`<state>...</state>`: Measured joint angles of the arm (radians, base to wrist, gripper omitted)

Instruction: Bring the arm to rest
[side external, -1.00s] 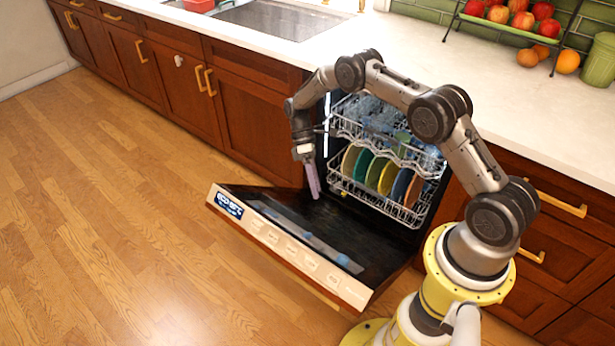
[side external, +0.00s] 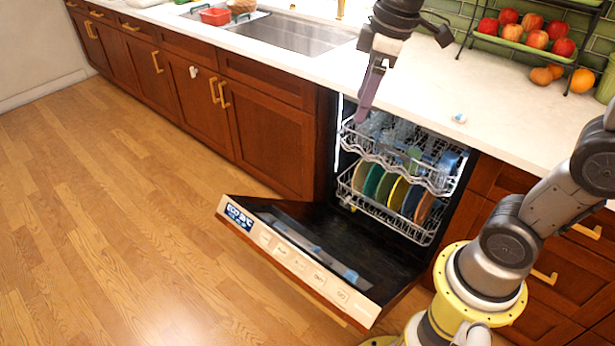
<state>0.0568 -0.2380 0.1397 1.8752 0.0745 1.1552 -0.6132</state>
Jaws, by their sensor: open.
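My gripper (side external: 364,108) is open and empty, with purple fingers pointing down. In the picture its fingertips overlap the counter's front edge, just above the dishwasher's upper rack (side external: 428,184). I cannot tell their exact depth from this one view. My arm is raised, and its upper part runs out of the top of the picture. The dishwasher door (side external: 290,262) is folded down open. The lower rack (side external: 425,234) holds several coloured plates (side external: 387,187) standing on edge. The upper rack holds glassware, which is partly hidden.
The counter (side external: 450,75) carries a small white and blue item (side external: 459,118). A sink (side external: 295,32) and a red container (side external: 215,16) are at the upper left. A fruit stand (side external: 520,38) with several apples is at the upper right. The wooden floor (side external: 110,220) at left is clear.

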